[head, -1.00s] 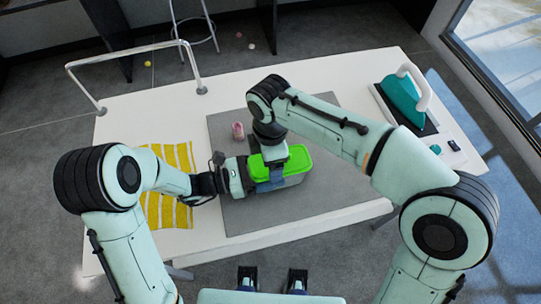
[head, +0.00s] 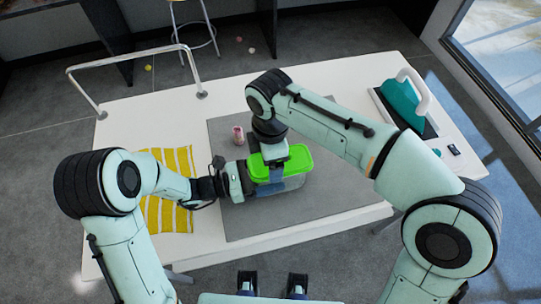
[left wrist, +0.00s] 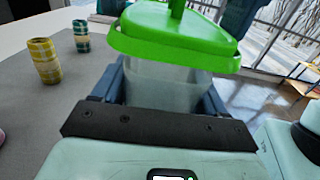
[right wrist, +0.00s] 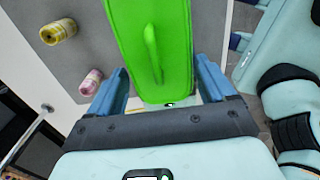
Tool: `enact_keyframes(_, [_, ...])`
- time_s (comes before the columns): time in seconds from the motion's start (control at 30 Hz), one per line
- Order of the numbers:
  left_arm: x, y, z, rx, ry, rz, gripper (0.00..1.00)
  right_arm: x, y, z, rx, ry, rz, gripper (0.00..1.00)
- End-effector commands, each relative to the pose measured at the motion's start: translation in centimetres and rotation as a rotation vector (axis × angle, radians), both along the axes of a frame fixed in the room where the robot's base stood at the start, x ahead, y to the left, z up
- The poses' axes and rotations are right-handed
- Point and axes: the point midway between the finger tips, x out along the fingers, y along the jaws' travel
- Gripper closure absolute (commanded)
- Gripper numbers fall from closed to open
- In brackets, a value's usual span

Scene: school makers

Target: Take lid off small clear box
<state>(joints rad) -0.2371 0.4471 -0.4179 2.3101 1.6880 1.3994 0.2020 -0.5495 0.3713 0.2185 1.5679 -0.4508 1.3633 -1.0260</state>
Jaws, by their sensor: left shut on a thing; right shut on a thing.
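The small clear box (head: 290,186) is over the grey mat in the head view, with its bright green lid (head: 292,163) above it. My left gripper (left wrist: 165,95) is shut on the clear box walls (left wrist: 160,88), below the lid (left wrist: 175,35). My right gripper (right wrist: 160,90) comes from above and is shut on the green lid, its fingers on either side of the near end; the lid's raised handle (right wrist: 152,55) shows between them. The lid looks slightly tilted in the left wrist view. I cannot tell whether its rim is fully clear of the box.
A pink cylinder (head: 238,134) stands on the grey mat (head: 330,200). Yellow (left wrist: 44,60) and green (left wrist: 81,36) cylinders show in the left wrist view. A yellow-striped cloth (head: 168,212) lies left, a teal iron (head: 402,100) right. The mat's front right is clear.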

Motion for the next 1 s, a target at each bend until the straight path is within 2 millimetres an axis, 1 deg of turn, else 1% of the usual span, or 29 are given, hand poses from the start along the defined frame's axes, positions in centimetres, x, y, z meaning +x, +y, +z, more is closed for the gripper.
enact_keyframes(0.1, [0.0,0.0,-0.1,0.001,0.003,0.0,0.82,0.0,0.0,0.5,0.002,-0.002,0.0,0.54])
enact_keyframes(0.3, [0.0,0.0,-0.1,0.002,0.003,0.0,0.82,0.1,0.0,3.0,0.002,-0.003,-0.001,0.54])
enact_keyframes(0.4, [0.0,0.0,-0.1,0.002,0.003,0.0,0.82,0.0,0.0,3.8,0.002,-0.002,0.0,0.54])
enact_keyframes(0.63, [0.0,0.0,-0.1,0.002,0.003,0.0,0.82,0.0,0.0,4.0,0.0,0.0,0.0,0.54])
enact_keyframes(0.67, [0.0,0.0,-0.1,0.002,0.003,0.0,0.24,0.0,0.0,4.0,0.0,0.0,0.0,0.54])
enact_keyframes(0.7, [0.0,0.0,-0.1,0.002,0.003,0.0,0.11,0.0,0.0,4.0,0.0,0.0,0.0,0.54])
enact_keyframes(0.73, [0.0,0.0,-0.1,0.001,0.003,0.0,0.01,0.0,0.0,4.0,0.0,0.0,0.0,0.54])
enact_keyframes(0.77, [0.0,0.0,-0.1,0.001,0.003,0.0,0.0,0.0,0.0,4.0,0.0,0.0,0.0,0.54])
enact_keyframes(1.0, [0.0,0.2,-0.1,0.001,0.001,0.001,0.0,0.0,0.0,3.9,0.0,0.0,0.0,0.54])
